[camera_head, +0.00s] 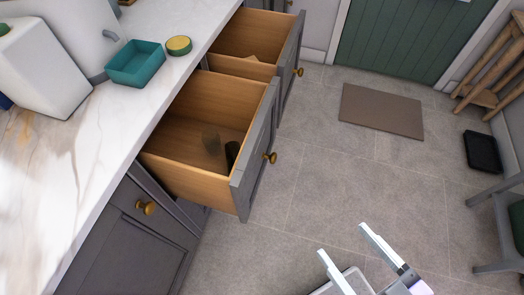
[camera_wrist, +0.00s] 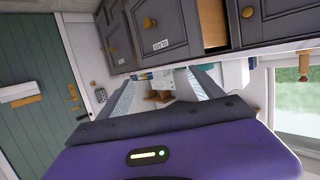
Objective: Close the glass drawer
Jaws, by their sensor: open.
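Two wooden drawers with grey fronts and brass knobs stand open under the counter in the head view. The nearer drawer (camera_head: 190,182) is pulled far out and holds a translucent rounded item (camera_head: 211,139) and a dark item (camera_head: 232,154). The farther drawer (camera_head: 245,38) is also out. My gripper (camera_head: 343,241) is open and empty over the floor, to the right of and nearer than both drawers, touching neither. The wrist view shows its fingers apart (camera_wrist: 165,90).
A closed cabinet (camera_head: 128,235) stands left of the nearer drawer. A teal basin (camera_head: 136,63) and a round tin (camera_head: 178,45) sit on the marble counter (camera_head: 90,135). A brown mat (camera_head: 381,110) lies before the green door (camera_head: 400,35). A chair (camera_head: 497,215) stands right. The middle floor is clear.

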